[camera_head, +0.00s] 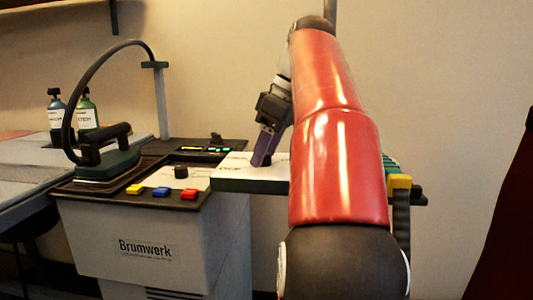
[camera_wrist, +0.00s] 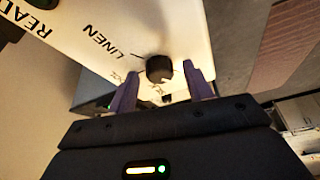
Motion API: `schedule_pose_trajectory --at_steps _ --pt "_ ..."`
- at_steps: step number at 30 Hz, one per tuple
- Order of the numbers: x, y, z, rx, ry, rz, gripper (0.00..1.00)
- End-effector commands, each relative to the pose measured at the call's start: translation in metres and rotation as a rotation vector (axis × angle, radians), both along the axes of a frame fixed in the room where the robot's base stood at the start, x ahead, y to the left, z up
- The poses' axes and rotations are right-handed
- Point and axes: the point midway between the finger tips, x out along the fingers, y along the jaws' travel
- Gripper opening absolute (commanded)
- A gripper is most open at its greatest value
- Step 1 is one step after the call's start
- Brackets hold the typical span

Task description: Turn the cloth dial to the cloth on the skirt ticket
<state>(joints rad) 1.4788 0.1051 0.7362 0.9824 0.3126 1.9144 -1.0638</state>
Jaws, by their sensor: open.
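A white panel (camera_wrist: 90,22) fills the upper left of the wrist view, with a black dial (camera_wrist: 159,69) on it. The word LINEN is printed beside the dial; other markings around it are partly covered and unreadable. My gripper (camera_head: 263,158) is open at the panel in the head view. In the wrist view its two purple fingers stand on either side of the dial; I cannot tell whether they touch it. The dial's pointer direction is not clear. I cannot make out a skirt ticket in either view.
A Brumwerk pressing station (camera_head: 150,245) stands at left, with an iron (camera_head: 108,160), another black knob (camera_head: 181,171) and yellow, blue and red buttons (camera_head: 161,192). Two bottles (camera_head: 88,112) stand behind the iron. My red arm hides the panel's right part.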

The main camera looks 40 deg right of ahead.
Motion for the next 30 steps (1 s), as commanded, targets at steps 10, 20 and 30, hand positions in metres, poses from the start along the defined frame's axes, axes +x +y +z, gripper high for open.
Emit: schedule_pose_trajectory --at_steps 10,20,30 --pt "0.0002 0.0002 0.0001 0.0 0.0 0.001 0.34" --pt "0.0002 0.0003 0.0 0.0 0.0 -0.003 0.07" --pt "0.0005 0.0025 -0.0002 -0.001 0.001 -0.116 0.07"
